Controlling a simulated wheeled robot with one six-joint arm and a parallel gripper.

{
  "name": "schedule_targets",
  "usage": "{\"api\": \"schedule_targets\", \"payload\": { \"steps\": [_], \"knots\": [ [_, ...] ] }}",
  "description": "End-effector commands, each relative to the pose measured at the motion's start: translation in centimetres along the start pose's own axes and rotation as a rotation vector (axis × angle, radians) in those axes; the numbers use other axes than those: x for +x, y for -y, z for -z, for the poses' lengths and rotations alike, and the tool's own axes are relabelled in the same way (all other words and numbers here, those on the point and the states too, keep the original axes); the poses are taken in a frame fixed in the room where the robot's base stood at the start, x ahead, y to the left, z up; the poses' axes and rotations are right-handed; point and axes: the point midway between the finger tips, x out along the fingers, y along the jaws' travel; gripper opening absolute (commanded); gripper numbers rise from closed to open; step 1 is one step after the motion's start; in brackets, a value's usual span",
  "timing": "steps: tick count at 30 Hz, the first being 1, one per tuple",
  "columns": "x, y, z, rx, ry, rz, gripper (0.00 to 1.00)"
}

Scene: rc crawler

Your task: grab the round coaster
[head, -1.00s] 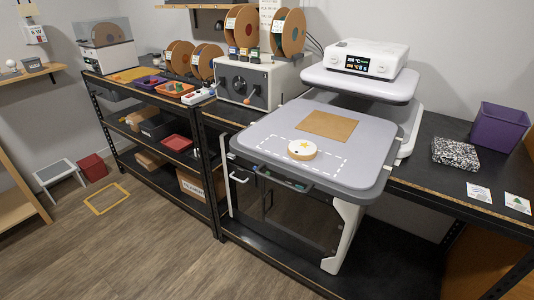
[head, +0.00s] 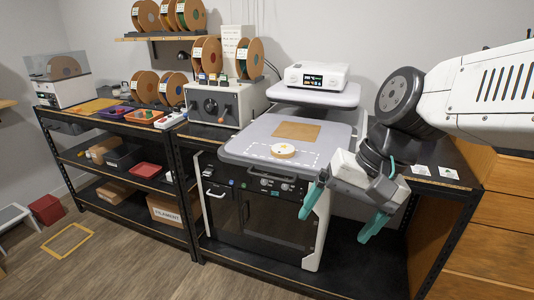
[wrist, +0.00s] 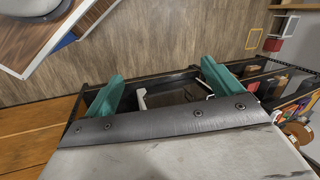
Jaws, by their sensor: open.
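The round coaster (head: 283,151) is a pale disc with a small yellow mark on top. In the head view it lies flat on the grey platform (head: 250,147), inside a white dashed outline and in front of a brown square sheet (head: 297,131). My gripper (head: 338,220) has teal fingers spread wide with nothing between them. It hangs to the right of the platform and nearer to me, apart from the coaster. The wrist view shows the two teal fingers (wrist: 160,86) apart, with floor and shelf frame beyond. The coaster does not show in the wrist view.
A white device with a display (head: 317,76) stands on a raised shelf behind the platform. A grey box machine (head: 222,103) stands to its left. Two cards (head: 435,171) lie on the black bench at right. The platform around the coaster is clear.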

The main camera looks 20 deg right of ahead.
Motion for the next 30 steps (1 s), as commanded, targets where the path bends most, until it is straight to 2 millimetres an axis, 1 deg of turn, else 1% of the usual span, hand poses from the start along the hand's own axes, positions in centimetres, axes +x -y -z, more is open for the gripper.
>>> {"api": "schedule_targets", "payload": {
  "steps": [1, 2, 3, 5, 6, 7, 8, 9, 12, 15, 18, 20, 23, 30],
  "knots": [
    [0.7, 1.8, 1.9, 0.167, 0.038, 0.1, 0.91],
    [1.0, 3.0, 3.1, 0.274, 0.056, 0.167, 0.91],
    [1.3, 4.3, 5.0, 0.424, 0.083, 0.255, 0.91],
    [1.4, 6.1, 8.2, 0.65, 0.122, 0.385, 0.91],
    [1.6, 6.8, 10.5, 0.799, 0.15, 0.465, 0.91],
    [1.6, 7.2, 12.3, 0.908, 0.169, 0.524, 0.91],
    [1.6, 7.5, 14.1, 1.015, 0.188, 0.579, 0.91],
    [1.7, 7.5, 16.4, 1.149, 0.214, 0.647, 0.91],
    [1.9, 6.7, 21.6, 1.435, 0.268, 0.794, 0.91],
    [2.0, 5.5, 25.2, 1.637, 0.308, 0.899, 0.91],
    [2.2, 4.6, 27.3, 1.754, 0.332, 0.96, 0.91],
    [2.4, 4.5, 27.9, 1.786, 0.34, 0.979, 0.91],
    [3.0, 5.0, 28.7, 1.802, 0.346, 0.988, 0.91],
    [4.7, 6.9, 30.0, 1.798, 0.346, 0.985, 0.91]
  ]
}}
